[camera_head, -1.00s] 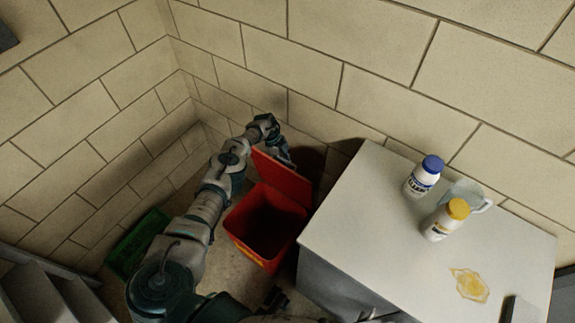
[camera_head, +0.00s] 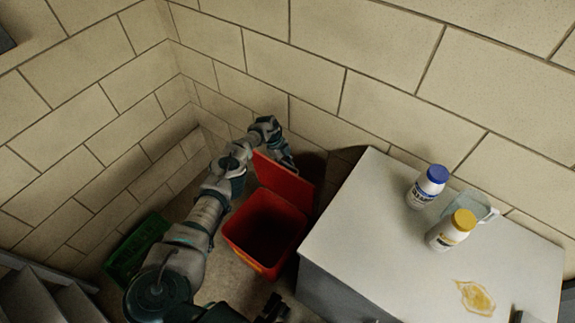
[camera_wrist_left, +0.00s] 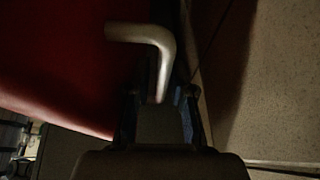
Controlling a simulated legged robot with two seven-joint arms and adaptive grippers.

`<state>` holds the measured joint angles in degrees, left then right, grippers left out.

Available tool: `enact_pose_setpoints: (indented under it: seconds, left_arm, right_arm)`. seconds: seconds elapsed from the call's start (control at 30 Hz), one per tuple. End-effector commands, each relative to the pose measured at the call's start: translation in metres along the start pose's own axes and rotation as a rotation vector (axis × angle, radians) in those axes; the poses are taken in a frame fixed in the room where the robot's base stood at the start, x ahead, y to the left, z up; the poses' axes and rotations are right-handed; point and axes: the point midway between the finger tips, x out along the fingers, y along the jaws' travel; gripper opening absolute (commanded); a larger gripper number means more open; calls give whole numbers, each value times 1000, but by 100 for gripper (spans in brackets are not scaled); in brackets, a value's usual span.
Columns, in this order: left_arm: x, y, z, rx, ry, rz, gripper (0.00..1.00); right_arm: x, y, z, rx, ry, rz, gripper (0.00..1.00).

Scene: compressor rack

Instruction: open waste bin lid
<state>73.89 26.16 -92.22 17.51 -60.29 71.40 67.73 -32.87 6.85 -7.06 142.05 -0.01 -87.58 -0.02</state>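The red waste bin (camera_head: 240,233) stands on the floor beside the white-topped table. Its lid (camera_head: 285,183) is raised, tilted up at the back, and the dark inside shows. My left gripper (camera_head: 288,163) is behind the lid, close to its upper part; the lid hides some of it. In the left wrist view, the red lid (camera_wrist_left: 55,65) fills the left side. A bent metal handle (camera_wrist_left: 150,36) reaches from it down between my spread fingers (camera_wrist_left: 162,112). A dark part at the bottom edge of the head view may be my right gripper (camera_head: 272,308); its fingers are unclear.
The table (camera_head: 365,235) at right holds a blue-capped bottle (camera_head: 426,188), a yellow-capped bottle (camera_head: 450,231), a clear jug (camera_head: 470,206) and a yellow spill (camera_head: 475,298). A green crate (camera_head: 137,250) stands at left. Block walls (camera_head: 340,60) close in behind the bin.

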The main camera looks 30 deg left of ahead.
Motion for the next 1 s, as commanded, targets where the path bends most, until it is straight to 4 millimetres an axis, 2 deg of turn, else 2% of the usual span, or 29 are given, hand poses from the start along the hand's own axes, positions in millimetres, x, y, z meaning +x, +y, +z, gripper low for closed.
enact_pose_setpoints:
  seconds: [0.13, 0.27, 0.37, 0.6, 0.7, 0.83, 1.0]
  left_arm:
    - [0, 1, 0, 0, 1, 2, 23]
    - [-9, 0, 2, 0, 0, 1, 23]
    - [-21, 1, 1, 1, 1, 1, 23]
    - [-78, -1, 0, 0, -1, -3, 23]
    - [-96, -1, 0, 0, -2, -2, 23]
    - [-111, -1, -1, -1, -1, 0, 23]
    - [-119, -1, -1, -1, -1, 1, 23]
  right_arm:
    - [0, 0, 3, 0, -4, -1, 89]
    - [0, 0, 3, 0, -3, 0, 89]
    - [0, 0, 3, 0, -3, 0, 89]
    - [0, 0, 3, 0, -3, -1, 89]
    - [0, 0, 3, 0, -3, -1, 89]
    - [0, 0, 3, 0, -3, -1, 89]
    - [0, 0, 3, 0, -3, -1, 89]
